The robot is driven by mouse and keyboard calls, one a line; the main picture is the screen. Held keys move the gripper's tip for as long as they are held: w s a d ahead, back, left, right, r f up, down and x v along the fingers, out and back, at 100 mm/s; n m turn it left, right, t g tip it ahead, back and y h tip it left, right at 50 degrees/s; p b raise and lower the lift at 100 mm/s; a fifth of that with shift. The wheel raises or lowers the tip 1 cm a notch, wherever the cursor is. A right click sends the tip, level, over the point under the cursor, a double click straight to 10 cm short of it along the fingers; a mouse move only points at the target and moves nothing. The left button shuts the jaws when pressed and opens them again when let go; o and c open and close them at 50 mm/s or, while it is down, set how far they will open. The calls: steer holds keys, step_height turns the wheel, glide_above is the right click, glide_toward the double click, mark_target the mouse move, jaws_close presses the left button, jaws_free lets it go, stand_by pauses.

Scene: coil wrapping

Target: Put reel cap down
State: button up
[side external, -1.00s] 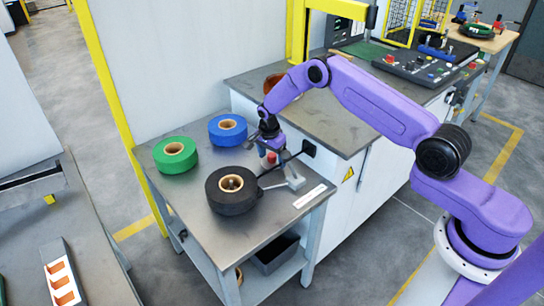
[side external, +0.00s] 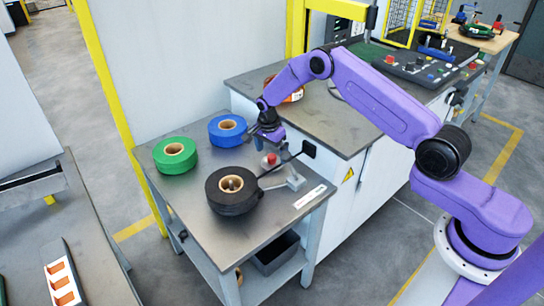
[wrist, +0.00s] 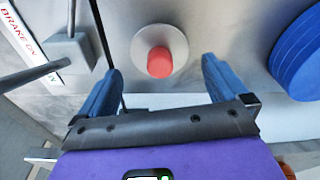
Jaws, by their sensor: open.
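The reel cap (side external: 271,159) sits on the steel table, a red knob on a pale round disc. In the wrist view the cap (wrist: 160,58) lies ahead of and between my two blue fingers, with clear space on both sides of the knob. My gripper (side external: 268,146) is open and empty, just above the cap. In the wrist view my gripper (wrist: 162,68) shows its fingers spread wide, apart from the knob.
A black reel (side external: 232,191), green reel (side external: 175,155) and blue reel (side external: 228,130) stand on the table (side external: 205,225). A cabinet (side external: 345,130) stands behind on the right.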

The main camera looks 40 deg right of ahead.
mark_target(269, 158)
step_height(269, 158, up, 9)
steer(key=a, duration=0.1)
steer(key=s+a+r+n+y, duration=0.1)
steer(key=s+a+r+n, duration=0.55)
steer(key=s, duration=0.35)
steer(key=s+a+r+n, duration=0.6)
steer(key=s+r+n, duration=0.15)
steer(key=s, duration=0.25)
steer(key=s+d+n, duration=0.2)
steer(key=s+n, duration=0.2)
steer(key=s, duration=0.4)
steer(key=s+d+r+n, duration=0.1)
steer(key=s+d+n, duration=0.2)
steer(key=s, duration=0.6)
steer(key=s+d+r+n, duration=0.1)
steer(key=s+d+n, duration=0.1)
steer(key=s+n, duration=0.5)
steer(key=shift+s+d+r+y, duration=0.25)
steer(key=shift+s+y, duration=0.15)
steer(key=shift+s, duration=0.4)
